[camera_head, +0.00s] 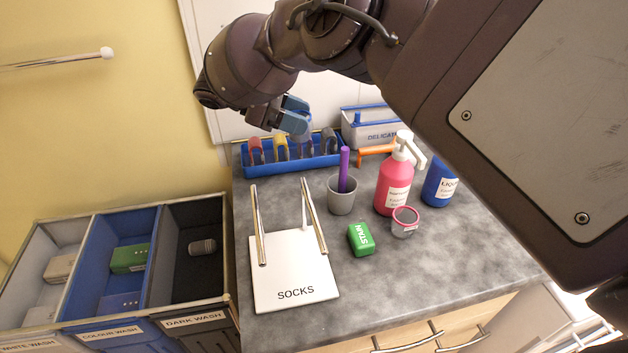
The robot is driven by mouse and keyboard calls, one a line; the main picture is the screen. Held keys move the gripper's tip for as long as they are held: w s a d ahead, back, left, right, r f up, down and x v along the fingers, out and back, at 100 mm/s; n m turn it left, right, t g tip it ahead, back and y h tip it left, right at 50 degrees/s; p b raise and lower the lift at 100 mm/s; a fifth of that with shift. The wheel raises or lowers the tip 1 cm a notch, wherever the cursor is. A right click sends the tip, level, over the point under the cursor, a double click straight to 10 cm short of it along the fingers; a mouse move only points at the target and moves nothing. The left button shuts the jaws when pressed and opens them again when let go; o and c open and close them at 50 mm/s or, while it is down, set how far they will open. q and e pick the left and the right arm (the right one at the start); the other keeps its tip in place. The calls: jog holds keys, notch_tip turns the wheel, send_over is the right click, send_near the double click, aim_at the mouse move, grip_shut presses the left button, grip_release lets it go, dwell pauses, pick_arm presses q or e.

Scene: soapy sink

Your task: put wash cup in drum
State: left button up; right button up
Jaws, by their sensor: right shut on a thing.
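A small clear cup with a pink rim (404,222), which looks like the wash cup, stands upright on the grey counter in front of the pink pump bottle. My right gripper (294,122) is at the back left of the counter, above the blue tray, well apart from this cup. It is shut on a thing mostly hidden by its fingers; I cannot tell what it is. A blue-grey piece (305,143) shows just below the fingers. No drum is in view. My left gripper is not in view.
The blue tray (345,161) holds several coloured pieces. A pink pump bottle (393,188), blue bottle (440,183), grey cup with purple stick (341,200), green STAIN box (360,239) and SOCKS board with upright rods (295,285) crowd the counter. Wash bins (148,268) stand left. The counter's front right is clear.

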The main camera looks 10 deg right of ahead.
notch_tip(320, 180, down, 12)
jog(key=shift+r+b, duration=0.1)
jog(key=shift+b, duration=1)
jog(key=shift+f+b, duration=0.7)
jog(key=shift+f, duration=1.7)
jog(key=shift+r, duration=0.1)
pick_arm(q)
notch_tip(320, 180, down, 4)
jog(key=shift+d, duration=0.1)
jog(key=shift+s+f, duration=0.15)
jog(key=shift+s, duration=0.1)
pick_arm(e)
jog(key=o, duration=0.9)
